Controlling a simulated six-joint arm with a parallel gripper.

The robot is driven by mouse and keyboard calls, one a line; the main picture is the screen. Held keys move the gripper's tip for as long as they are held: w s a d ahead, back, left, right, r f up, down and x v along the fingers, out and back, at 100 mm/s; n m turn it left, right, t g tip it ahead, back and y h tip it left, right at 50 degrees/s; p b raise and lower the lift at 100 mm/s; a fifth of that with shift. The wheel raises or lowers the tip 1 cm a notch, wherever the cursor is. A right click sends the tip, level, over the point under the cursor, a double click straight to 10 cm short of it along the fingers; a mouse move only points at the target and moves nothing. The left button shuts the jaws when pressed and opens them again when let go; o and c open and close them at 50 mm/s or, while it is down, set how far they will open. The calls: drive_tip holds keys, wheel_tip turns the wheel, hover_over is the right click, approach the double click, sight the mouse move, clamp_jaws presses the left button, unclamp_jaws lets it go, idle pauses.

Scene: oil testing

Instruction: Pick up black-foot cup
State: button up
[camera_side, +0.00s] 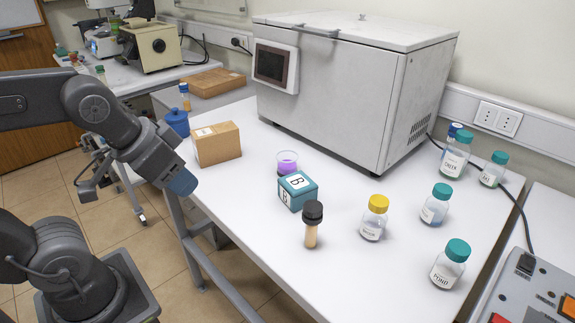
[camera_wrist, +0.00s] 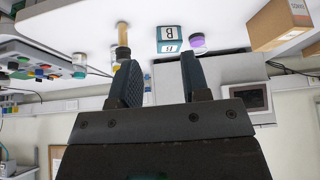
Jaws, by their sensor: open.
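A clear cup with purple contents (camera_side: 287,163) stands on the white table, just behind a teal-and-white box marked B (camera_side: 298,190). The box hides its lower part, so I cannot see a black foot. The cup also shows in the wrist view (camera_wrist: 196,41), where the scene is upside down, beside the box (camera_wrist: 169,39). A tan piece with a black top (camera_side: 312,223) stands upright in front of the box. My gripper (camera_wrist: 160,72) is open, with nothing between its two fingers. It is apart from the cup, off the table's left side.
A cardboard box (camera_side: 217,143) stands left of the cup. A large grey machine (camera_side: 335,95) is behind. A yellow-capped bottle (camera_side: 374,218) and several teal-capped bottles, one at the front right (camera_side: 448,264), stand to the right. The table's front left is clear.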

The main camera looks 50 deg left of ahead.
drive_tip(key=o, duration=0.9)
drive_tip(key=w+a+r+n+g, duration=0.1)
drive_tip(key=w+r+n, duration=0.3)
drive_tip(key=w, duration=0.4)
drive_tip(key=n+g, duration=0.5)
drive_tip(key=n, duration=1.1)
hover_over(287, 164)
drive_tip(key=w+a, duration=0.2)
drive_tip(key=w, duration=0.1)
wheel_tip(287, 164, down, 10)
drive_tip(key=f, duration=0.7)
drive_tip(key=shift+s+f, duration=0.2)
drive_tip(key=shift+f, duration=0.05)
drive_tip(key=shift+s+f, duration=0.15)
drive_tip(key=shift+f, duration=1.2)
drive_tip(key=shift+s+f, duration=0.1)
drive_tip(key=shift+f, duration=1.25)
